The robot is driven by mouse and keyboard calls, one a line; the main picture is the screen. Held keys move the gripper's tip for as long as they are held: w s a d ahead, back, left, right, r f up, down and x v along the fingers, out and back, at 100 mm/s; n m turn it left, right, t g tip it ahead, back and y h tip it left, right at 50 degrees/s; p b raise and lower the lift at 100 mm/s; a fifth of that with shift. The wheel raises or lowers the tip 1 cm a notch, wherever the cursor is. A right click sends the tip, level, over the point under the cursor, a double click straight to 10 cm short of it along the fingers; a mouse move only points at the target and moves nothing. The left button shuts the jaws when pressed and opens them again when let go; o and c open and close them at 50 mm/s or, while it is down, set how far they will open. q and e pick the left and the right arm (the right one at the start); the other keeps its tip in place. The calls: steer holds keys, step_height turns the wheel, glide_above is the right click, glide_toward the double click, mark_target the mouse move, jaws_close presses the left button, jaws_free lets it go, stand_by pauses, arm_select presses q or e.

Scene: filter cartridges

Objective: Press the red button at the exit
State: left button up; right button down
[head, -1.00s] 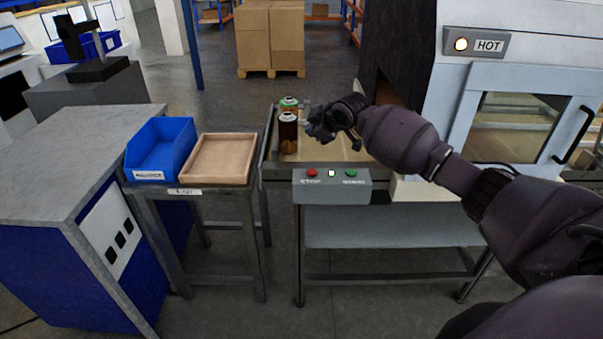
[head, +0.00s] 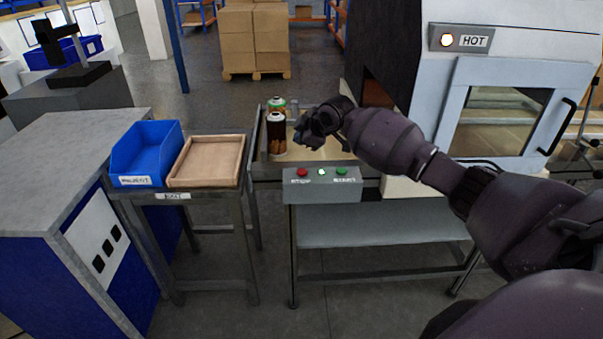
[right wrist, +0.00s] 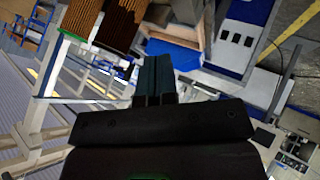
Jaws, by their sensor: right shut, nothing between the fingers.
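The red button (head: 302,172) is on the left end of the top of a grey control box (head: 322,186) at the front of the conveyor table. A small greenish-white lamp (head: 321,171) and a green button (head: 342,171) sit to its right. My right gripper (head: 303,134) is shut and empty. In the head view it appears above the red button, apart from it, beside the cartridges. Its closed fingers (right wrist: 153,76) also show in the right wrist view, where I cannot make out the button. My left gripper is not in view.
Two cartridges, one dark-topped (head: 276,134) and one green-topped (head: 277,104), stand on the conveyor end. A blue bin (head: 146,152) and wooden tray (head: 208,161) are on a stand at left. A white oven (head: 470,90) with a lit HOT lamp stands at right.

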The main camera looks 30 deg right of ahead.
steer(key=b, duration=0.3)
glide_above(301, 172)
step_height(301, 172, down, 6)
steer(key=shift+s+r, duration=0.1)
steer(key=shift+f+b, duration=0.3)
steer(key=shift+f, duration=0.65)
steer(key=shift+f, duration=0.15)
stand_by(1.0)
steer(key=shift+f, duration=0.3)
